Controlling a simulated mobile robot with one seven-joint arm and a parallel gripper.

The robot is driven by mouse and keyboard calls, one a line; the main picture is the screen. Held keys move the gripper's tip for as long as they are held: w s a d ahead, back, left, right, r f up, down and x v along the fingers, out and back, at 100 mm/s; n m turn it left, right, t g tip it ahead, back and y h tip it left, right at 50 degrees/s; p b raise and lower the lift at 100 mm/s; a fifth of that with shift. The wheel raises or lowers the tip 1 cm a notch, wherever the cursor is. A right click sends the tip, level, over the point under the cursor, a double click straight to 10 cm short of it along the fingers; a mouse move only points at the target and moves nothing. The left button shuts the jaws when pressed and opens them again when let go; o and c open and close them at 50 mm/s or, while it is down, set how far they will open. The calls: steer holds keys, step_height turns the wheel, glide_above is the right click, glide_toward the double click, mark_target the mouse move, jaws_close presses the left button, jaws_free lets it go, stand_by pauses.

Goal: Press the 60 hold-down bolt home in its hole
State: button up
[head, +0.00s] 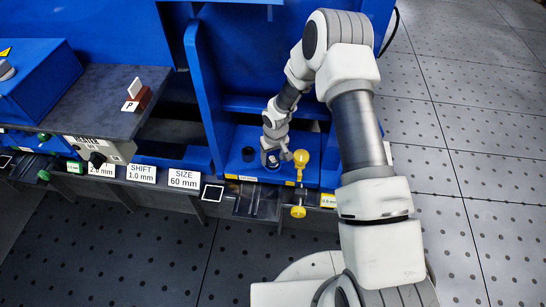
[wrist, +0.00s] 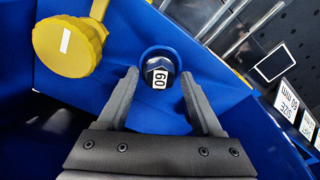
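My gripper (wrist: 159,75) is open, with one finger on each side of the bolt head and a visible gap to both. In the head view my gripper (head: 272,160) points down over the front of the blue bay and largely hides the bolt.
A yellow knob (wrist: 70,46) stands close beside the bolt, also in the head view (head: 301,158). A tall blue wall (head: 205,100) bounds the bay's left. A SIZE 60 mm sign (head: 184,179) hangs on the front rail.

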steer(key=shift+o, duration=0.4)
step_height(320, 180, up, 17)
steer(key=s+p, duration=0.2)
steer(key=p, duration=0.4)
steer(key=shift+d+r, duration=0.15)
steer(key=shift+d, duration=0.2)
